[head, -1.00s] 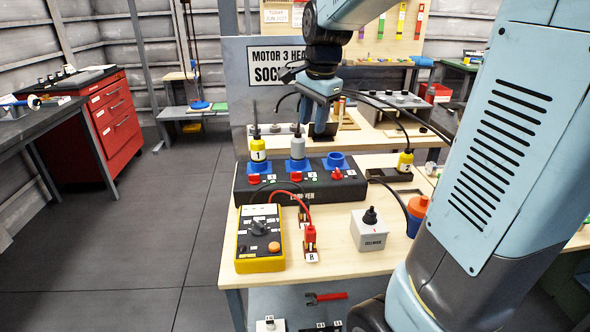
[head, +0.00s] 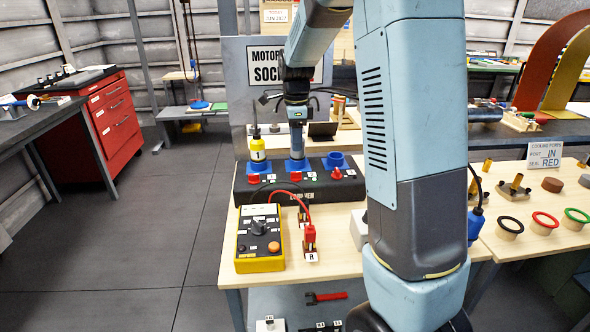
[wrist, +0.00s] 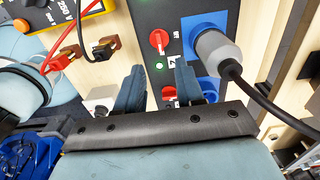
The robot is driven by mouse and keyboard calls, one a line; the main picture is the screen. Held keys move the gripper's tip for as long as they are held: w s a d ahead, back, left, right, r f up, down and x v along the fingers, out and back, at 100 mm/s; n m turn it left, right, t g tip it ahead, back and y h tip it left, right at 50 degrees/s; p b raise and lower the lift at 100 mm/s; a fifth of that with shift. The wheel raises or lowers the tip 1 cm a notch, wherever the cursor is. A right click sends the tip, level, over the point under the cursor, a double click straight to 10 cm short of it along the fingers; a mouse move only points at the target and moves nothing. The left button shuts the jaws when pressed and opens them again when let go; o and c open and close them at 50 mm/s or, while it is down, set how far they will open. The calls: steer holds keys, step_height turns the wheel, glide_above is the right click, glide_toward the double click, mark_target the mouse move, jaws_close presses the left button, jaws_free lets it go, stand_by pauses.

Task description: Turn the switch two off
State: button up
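The black socket box (head: 265,192) has a row of red rotary switches on the bench. The middle red switch (head: 296,177), in front of the middle blue socket (head: 297,165), is the one I take as switch two. In the wrist view this switch (wrist: 159,41) sits beside the socket with the grey plug (wrist: 213,50). A lit green lamp (wrist: 160,65) is near it. My gripper (wrist: 159,68) is open and empty, its fingertips short of the switch in the picture; their height is unclear.
A yellow plug (head: 257,150) stands in the left socket; the right socket (head: 336,161) is empty. A yellow meter (head: 260,240) with red and black leads stands in front of the box. Another red switch (wrist: 168,93) shows by the gripper's base.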

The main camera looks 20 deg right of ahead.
mark_target(295, 172)
step_height(295, 172, down, 10)
steer(key=shift+f, duration=0.1)
stand_by(0.4)
steer(key=shift+c, duration=0.5)
jaws_close()
steer(key=shift+a, duration=0.1)
